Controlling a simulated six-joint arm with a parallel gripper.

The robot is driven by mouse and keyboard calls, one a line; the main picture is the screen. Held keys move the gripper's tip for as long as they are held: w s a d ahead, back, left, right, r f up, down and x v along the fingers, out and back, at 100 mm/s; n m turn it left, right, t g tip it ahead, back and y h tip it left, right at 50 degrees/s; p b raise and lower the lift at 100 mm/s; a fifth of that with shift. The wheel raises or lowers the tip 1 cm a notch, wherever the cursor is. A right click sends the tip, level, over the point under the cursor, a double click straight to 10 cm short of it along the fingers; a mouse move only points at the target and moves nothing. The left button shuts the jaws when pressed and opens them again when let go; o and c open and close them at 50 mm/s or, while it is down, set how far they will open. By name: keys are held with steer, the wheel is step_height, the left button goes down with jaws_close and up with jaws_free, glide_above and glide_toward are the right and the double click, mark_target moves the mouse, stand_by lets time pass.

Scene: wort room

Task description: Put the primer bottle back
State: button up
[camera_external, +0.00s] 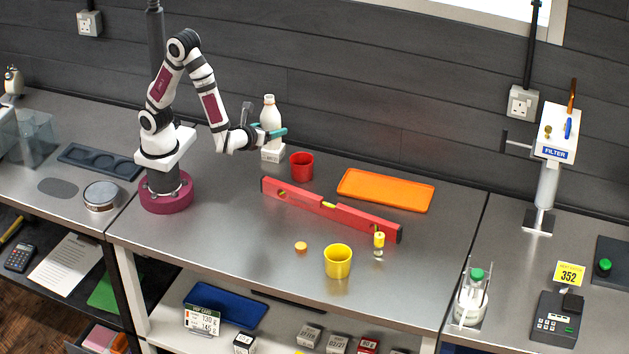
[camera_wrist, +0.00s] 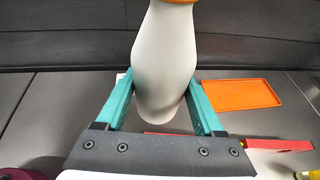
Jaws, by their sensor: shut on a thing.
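A white bottle (camera_external: 270,116), which I take for the primer bottle, is upright between the teal fingers of my gripper (camera_external: 271,134). In the wrist view the white bottle (camera_wrist: 165,65) fills the gap between both fingers, with a bit of orange at its top edge. My gripper (camera_wrist: 163,105) is shut on it. A small white block (camera_external: 272,154) is directly below the bottle near the back of the bench. I cannot tell whether the bottle touches it. The block is mostly hidden in the wrist view.
A red cup (camera_external: 301,166) stands close to the right of the block. A red spirit level (camera_external: 330,209) lies across the bench, with an orange tray (camera_external: 386,190) behind it. A yellow cup (camera_external: 338,261), an orange cap (camera_external: 301,247) and a yellow-capped vial (camera_external: 379,243) are nearer the front.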

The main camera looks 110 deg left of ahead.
steer(key=w+d+m+t+h, duration=0.25)
steer(key=d+m+t, duration=0.3)
steer(key=d, duration=1.35)
steer(key=s+d+m+t+h, duration=0.1)
steer(key=s+d+m+t, duration=0.15)
steer(key=d, duration=0.55)
steer(key=s+d+m+t+h, duration=0.1)
steer(key=s+d+h, duration=0.1)
steer(key=s+d, duration=0.35)
steer(key=w+a+f, duration=0.2)
steer(key=w+f, duration=0.1)
steer(key=f, duration=0.1)
steer(key=w+a+f, duration=0.2)
steer(key=w+f, duration=0.2)
steer(key=w+a+f, duration=0.2)
steer(key=w+f, duration=0.1)
steer(key=f, duration=0.1)
steer(key=shift+w+f, duration=0.1)
steer(key=shift+w, duration=0.15)
steer(key=shift+f, duration=2)
steer(key=shift+f, duration=0.15)
steer(key=o, duration=1.6)
steer(key=shift+c, duration=0.2)
